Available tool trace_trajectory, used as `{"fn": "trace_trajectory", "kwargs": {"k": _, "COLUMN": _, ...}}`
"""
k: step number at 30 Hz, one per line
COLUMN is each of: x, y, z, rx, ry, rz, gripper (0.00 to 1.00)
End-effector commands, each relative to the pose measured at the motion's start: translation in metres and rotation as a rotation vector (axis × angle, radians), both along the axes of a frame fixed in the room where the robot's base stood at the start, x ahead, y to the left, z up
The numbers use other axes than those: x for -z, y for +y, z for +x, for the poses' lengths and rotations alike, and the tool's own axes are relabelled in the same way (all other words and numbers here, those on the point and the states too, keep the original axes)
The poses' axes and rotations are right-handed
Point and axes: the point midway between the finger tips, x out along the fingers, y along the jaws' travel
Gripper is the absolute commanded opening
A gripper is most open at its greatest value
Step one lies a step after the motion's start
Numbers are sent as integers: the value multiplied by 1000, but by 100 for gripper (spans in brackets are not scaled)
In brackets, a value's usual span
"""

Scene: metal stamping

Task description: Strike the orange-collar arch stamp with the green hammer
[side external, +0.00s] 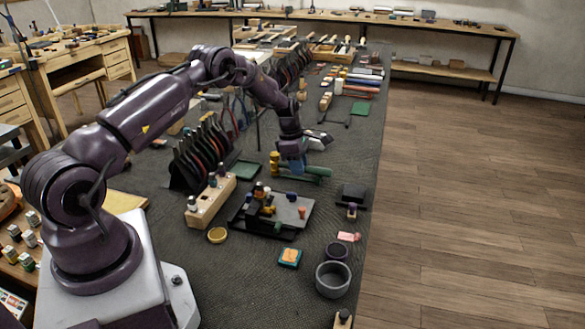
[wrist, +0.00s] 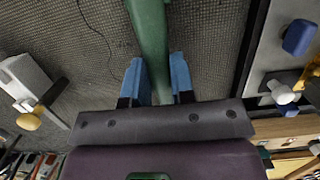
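The green hammer (side external: 318,171) has a brass-coloured head (side external: 274,162) at the left end in the side view. Its green handle (wrist: 150,30) runs up the middle of the wrist view. My gripper (side external: 296,168) is over the handle, right of the head. In the wrist view the two blue fingers of my gripper (wrist: 159,75) lie on either side of the handle, which fills the gap between them. Small stamps and coloured pieces stand on the dark plate, including an orange one (side external: 302,212); I cannot tell which is the orange-collar arch stamp.
A dark plate (side external: 308,205) sits in front of my gripper. A wooden block (side external: 212,202) with stamps stands to its left, near a rack of pliers (side external: 200,155). A grey cup (side external: 333,280), an orange-and-teal pad (side external: 290,257) and a dark block (side external: 351,193) are nearer the right edge.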

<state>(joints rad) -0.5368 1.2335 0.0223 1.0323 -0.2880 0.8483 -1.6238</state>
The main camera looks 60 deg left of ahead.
Motion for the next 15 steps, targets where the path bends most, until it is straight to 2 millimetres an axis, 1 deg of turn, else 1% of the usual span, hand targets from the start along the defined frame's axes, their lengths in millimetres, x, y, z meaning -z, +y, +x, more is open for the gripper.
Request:
{"fn": "trace_trajectory", "kwargs": {"k": 4, "x": 0, "y": 0, "z": 0, "rx": 0, "ry": 0, "rz": 0, "gripper": 10}}
{"fn": "trace_trajectory", "kwargs": {"k": 5, "x": 0, "y": 0, "z": 0, "rx": 0, "ry": 0, "rz": 0, "gripper": 16}}
{"fn": "trace_trajectory", "kwargs": {"k": 6, "x": 0, "y": 0, "z": 0, "rx": 0, "ry": 0, "rz": 0, "gripper": 7}}
{"fn": "trace_trajectory", "kwargs": {"k": 7, "x": 0, "y": 0, "z": 0, "rx": 0, "ry": 0, "rz": 0, "gripper": 0}}
{"fn": "trace_trajectory", "kwargs": {"k": 11, "x": 0, "y": 0, "z": 0, "rx": 0, "ry": 0, "rz": 0, "gripper": 0}}
{"fn": "trace_trajectory", "kwargs": {"k": 15, "x": -5, "y": 1, "z": 1, "rx": 0, "ry": -2, "rz": 2, "gripper": 0}}
